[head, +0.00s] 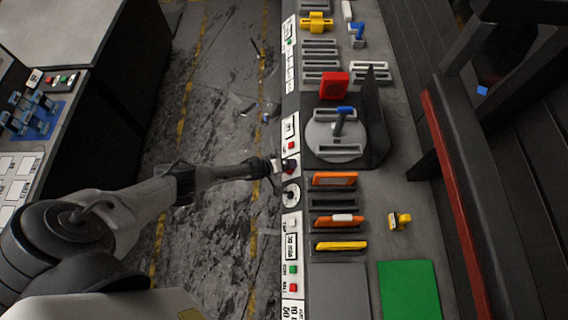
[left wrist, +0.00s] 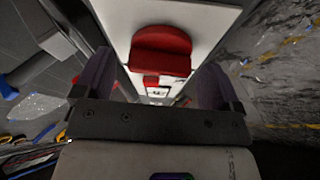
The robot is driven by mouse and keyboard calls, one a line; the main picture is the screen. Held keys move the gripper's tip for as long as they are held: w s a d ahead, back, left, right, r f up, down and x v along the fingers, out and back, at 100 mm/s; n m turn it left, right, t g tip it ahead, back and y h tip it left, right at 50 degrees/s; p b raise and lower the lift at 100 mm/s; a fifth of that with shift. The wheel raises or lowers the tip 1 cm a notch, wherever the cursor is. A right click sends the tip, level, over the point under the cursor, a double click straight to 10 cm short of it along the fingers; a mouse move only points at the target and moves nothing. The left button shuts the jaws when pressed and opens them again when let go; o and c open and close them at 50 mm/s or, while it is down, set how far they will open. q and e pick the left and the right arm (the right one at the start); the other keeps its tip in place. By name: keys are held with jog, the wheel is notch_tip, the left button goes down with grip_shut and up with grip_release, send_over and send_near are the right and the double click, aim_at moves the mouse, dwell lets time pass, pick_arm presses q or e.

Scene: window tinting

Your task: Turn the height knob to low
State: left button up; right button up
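A front panel of white control plates runs along the bench edge in the head view. A round dial (head: 291,194) with a pale face sits on it, just below my left gripper (head: 279,168); I cannot tell its setting or whether it is the height knob. My left gripper is up against the panel at a dark red part (head: 291,167). In the left wrist view the left gripper (left wrist: 158,85) has its two dark fingers spread wide. A rounded red knob-like part (left wrist: 161,50) on a white plate shows between them, with gaps on both sides. My right gripper is not in view.
A red button (head: 291,146) sits just above the gripper on the panel. A round grey plate (head: 322,143) with a blue-handled tool stands on the bench behind. Orange-handled squeegees (head: 335,180) and a green mat (head: 409,290) lie lower. The floor left of the bench is open.

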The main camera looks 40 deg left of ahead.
pick_arm(q)
jog(key=shift+s+r, duration=0.2)
jog(key=shift+s, duration=0.05)
jog(key=p+v, duration=0.3)
jog(key=v, duration=1)
dwell(0.6)
